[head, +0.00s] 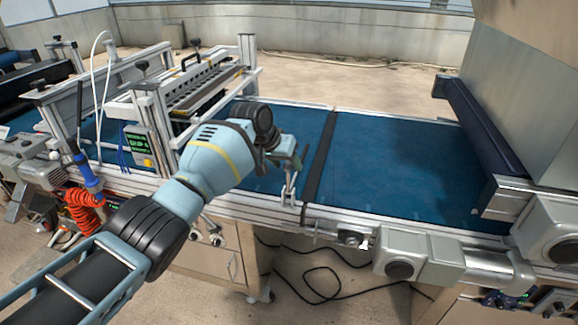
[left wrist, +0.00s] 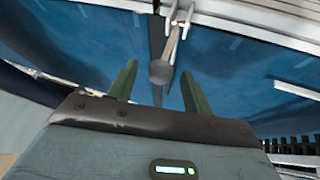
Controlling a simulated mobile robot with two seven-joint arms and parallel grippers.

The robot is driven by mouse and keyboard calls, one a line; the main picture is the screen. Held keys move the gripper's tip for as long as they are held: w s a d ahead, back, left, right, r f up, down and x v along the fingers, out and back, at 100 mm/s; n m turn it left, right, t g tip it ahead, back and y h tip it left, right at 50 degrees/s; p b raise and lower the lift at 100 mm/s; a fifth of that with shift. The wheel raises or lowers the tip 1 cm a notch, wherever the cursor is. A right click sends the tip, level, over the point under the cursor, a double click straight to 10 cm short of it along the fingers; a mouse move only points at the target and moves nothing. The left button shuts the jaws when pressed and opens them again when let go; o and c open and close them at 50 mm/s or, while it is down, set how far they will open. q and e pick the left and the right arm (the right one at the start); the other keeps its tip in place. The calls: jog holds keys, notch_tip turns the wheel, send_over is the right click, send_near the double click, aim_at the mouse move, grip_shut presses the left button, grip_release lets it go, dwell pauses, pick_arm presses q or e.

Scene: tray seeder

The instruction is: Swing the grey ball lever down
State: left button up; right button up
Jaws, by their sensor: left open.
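The grey ball lever shows in the left wrist view as a round grey ball (left wrist: 160,72) on a thin metal rod. My left gripper (left wrist: 158,78) is open, with one green finger on each side of the ball in that view. I cannot tell how deep the ball lies between them, and no contact shows. In the head view the left gripper (head: 294,160) hangs over the front edge of the blue belt. Thin metal parts (head: 289,190) stand just below it there; the ball itself cannot be made out. My right gripper is not in view.
The blue belt (head: 400,160) is clear to the right, past a dark cross strip (head: 320,158). The seeder frame (head: 185,90) stands left of the gripper. A dark beam (head: 485,135) and a grey motor housing (head: 425,254) lie to the right.

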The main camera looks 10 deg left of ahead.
pick_arm(q)
jog(key=v, duration=0.2)
jog(key=shift+s+a+r+p, duration=0.1)
jog(key=shift+r+p, duration=0.2)
jog(key=shift+s+a+r, duration=0.1)
jog(key=shift+s+r, duration=0.05)
jog(key=shift+r, duration=0.1)
jog(key=shift+s+r, duration=0.1)
jog(key=shift+s, duration=0.05)
